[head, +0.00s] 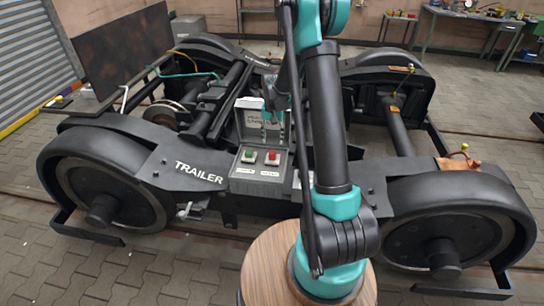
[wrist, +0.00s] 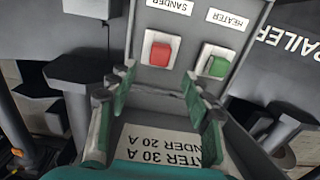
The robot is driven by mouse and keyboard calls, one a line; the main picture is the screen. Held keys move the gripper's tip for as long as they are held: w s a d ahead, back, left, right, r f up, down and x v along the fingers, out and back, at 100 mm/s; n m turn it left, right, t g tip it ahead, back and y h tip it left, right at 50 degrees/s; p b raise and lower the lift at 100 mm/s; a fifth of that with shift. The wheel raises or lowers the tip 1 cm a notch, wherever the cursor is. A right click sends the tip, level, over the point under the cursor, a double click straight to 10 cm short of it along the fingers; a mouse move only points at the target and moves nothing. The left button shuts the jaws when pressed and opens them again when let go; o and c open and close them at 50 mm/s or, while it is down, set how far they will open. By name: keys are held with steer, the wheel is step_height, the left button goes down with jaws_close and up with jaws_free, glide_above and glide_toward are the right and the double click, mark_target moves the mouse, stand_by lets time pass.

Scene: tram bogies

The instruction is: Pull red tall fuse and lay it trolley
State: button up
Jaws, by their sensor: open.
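The red fuse (head: 272,157) sits in the right socket of a grey box on the bogie's side. In the wrist view the red fuse (wrist: 161,53) stands in a white-edged socket by the "SANDER" label. My gripper (wrist: 158,80) is open and empty, its green-padded fingers spread below the red fuse in that picture and apart from it. In the head view my gripper (head: 272,117) is in front of the box's raised lid, above the fuses. I cannot make out a trolley in either view.
A green fuse (wrist: 217,66) by the "HEATER" label sits close beside the red one. The raised lid (head: 251,115) stands behind the fuses, with a rating label (wrist: 160,145). The black bogie frame (head: 130,150) surrounds the box. A workbench (head: 470,15) stands far back right.

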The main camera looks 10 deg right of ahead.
mark_target(273, 152)
steer(key=shift+f, duration=0.15)
steer(key=shift+f, duration=4.35)
jaws_close()
steer(key=shift+r, duration=0.15)
steer(key=shift+r, duration=2.85)
steer(key=shift+s, duration=0.1)
